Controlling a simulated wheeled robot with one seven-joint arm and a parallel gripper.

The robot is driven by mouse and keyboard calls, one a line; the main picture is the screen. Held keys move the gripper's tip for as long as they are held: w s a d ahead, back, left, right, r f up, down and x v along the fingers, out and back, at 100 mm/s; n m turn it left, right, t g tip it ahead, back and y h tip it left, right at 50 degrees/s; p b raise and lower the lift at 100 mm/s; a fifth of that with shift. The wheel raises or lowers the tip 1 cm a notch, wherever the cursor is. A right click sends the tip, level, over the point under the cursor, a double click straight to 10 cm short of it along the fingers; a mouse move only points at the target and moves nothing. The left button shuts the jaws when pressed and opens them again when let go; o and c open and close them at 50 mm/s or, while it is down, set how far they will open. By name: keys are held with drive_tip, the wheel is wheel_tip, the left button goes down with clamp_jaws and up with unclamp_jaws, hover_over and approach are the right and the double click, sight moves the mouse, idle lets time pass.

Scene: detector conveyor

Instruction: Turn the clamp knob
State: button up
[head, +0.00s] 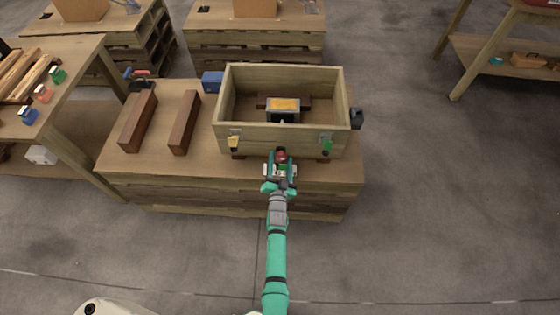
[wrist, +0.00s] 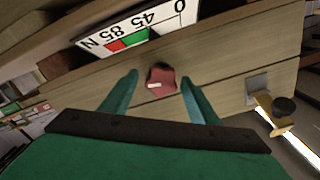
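The clamp knob is a small dark red knob with a white mark (wrist: 161,80) on a wooden face, just below a white scale plate (wrist: 130,32). The plate has the marks 0, 45, 85 and N and a red and a green band, seen upside down. In the head view the knob (head: 281,155) is on the front of the wooden crate (head: 255,143). My gripper (wrist: 159,77) is open, with one green finger on each side of the knob and visible gaps between. In the head view my gripper (head: 280,172) is at the crate's front, partly hiding the plate.
The crate has a yellow latch (head: 234,142) and a green latch (head: 327,144) on its front and a black part (head: 356,118) on its right side. A yellow-topped block (head: 284,105) sits inside. Two brown beams (head: 185,122) lie left on the pallet table.

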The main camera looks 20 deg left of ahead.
drive_tip(key=shift+s+a, duration=0.1)
drive_tip(key=shift+s, duration=0.05)
drive_tip(key=v, duration=1)
drive_tip(key=shift+s, duration=0.3)
drive_tip(key=shift+r, duration=0.1)
idle(0.7)
drive_tip(key=w+a+n, duration=0.1)
drive_tip(key=w+n, duration=0.1)
drive_tip(key=w, duration=0.2)
drive_tip(key=w+a+n, duration=0.1)
drive_tip(key=w+n, duration=0.1)
drive_tip(key=w, duration=0.2)
drive_tip(key=w+a+n, duration=0.1)
drive_tip(key=w+n, duration=0.2)
drive_tip(key=w, duration=0.1)
drive_tip(key=shift+w+a+r, duration=0.1)
drive_tip(key=shift+w+a, duration=0.05)
idle(0.4)
drive_tip(key=c, duration=1.1)
drive_tip(key=shift+o, duration=0.2)
